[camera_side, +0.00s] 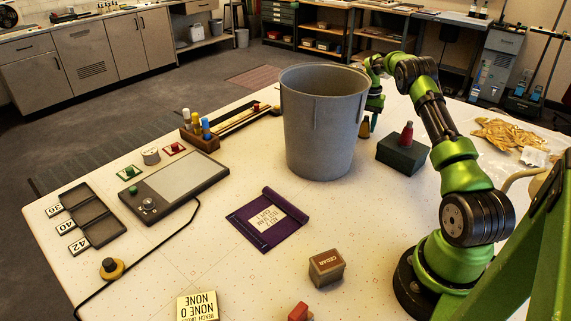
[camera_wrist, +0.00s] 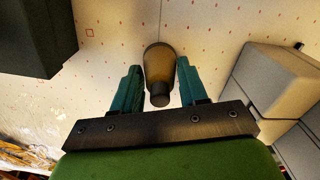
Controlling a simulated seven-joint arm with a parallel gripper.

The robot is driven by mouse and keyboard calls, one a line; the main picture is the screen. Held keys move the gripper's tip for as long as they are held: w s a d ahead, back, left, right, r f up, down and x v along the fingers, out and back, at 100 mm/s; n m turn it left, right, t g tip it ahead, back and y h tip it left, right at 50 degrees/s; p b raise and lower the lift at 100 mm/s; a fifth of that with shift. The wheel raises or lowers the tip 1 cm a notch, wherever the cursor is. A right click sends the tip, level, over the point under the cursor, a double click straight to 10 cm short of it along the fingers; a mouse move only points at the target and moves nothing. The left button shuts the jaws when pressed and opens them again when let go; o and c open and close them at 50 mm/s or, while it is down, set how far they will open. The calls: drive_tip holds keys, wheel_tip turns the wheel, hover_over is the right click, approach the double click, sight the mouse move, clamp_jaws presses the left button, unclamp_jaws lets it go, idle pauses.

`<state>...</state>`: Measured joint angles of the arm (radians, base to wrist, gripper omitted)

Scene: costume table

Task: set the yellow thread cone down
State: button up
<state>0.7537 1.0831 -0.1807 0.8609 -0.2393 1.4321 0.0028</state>
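The yellow thread cone is between the two teal fingers of my gripper (camera_wrist: 160,72) in the wrist view. The cone (camera_wrist: 160,65) looks brownish yellow in shadow, with a dark narrow end towards the camera. The fingertips lie close against its wider part on both sides. In the side view my gripper (camera_side: 372,118) points down just right of the grey bin, with the yellow cone (camera_side: 365,127) low beside it, partly hidden. Whether its base touches the table cannot be told.
The tall grey bin (camera_side: 323,125) stands close left of my gripper. A dark green box (camera_side: 402,155) with a red cone (camera_side: 407,134) on it stands close to the right. Crumpled tan cloth (camera_side: 507,133) lies farther right. Bare table (camera_side: 340,215) shows in front of the bin.

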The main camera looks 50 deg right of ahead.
drive_tip(key=o, duration=0.3)
drive_tip(key=shift+o, duration=0.2)
drive_tip(key=shift+r, duration=0.1)
wheel_tip(320, 180, up, 12)
drive_tip(key=shift+r, duration=0.1)
idle(0.4)
drive_tip(key=s+a+r+m+t, duration=0.25)
drive_tip(key=a+r, duration=0.45)
drive_tip(key=r, duration=0.5)
drive_tip(key=a+r+n+t, duration=0.1)
drive_tip(key=a+r+n, duration=0.25)
drive_tip(key=a, duration=0.85)
drive_tip(key=s+a+n+t, duration=0.2)
drive_tip(key=s+a+n, duration=0.2)
drive_tip(key=a, duration=1.1)
drive_tip(key=s+a+f+n+t+y, duration=0.1)
drive_tip(key=s+a+f+n, duration=0.1)
drive_tip(key=a, duration=0.4)
drive_tip(key=s+a+f+n+y, duration=0.1)
drive_tip(key=s+a+f+n, duration=0.2)
drive_tip(key=s+a, duration=0.3)
drive_tip(key=shift+s+a+f+n+t, duration=0.3)
drive_tip(key=shift+s+n, duration=0.2)
drive_tip(key=shift+s, duration=0.25)
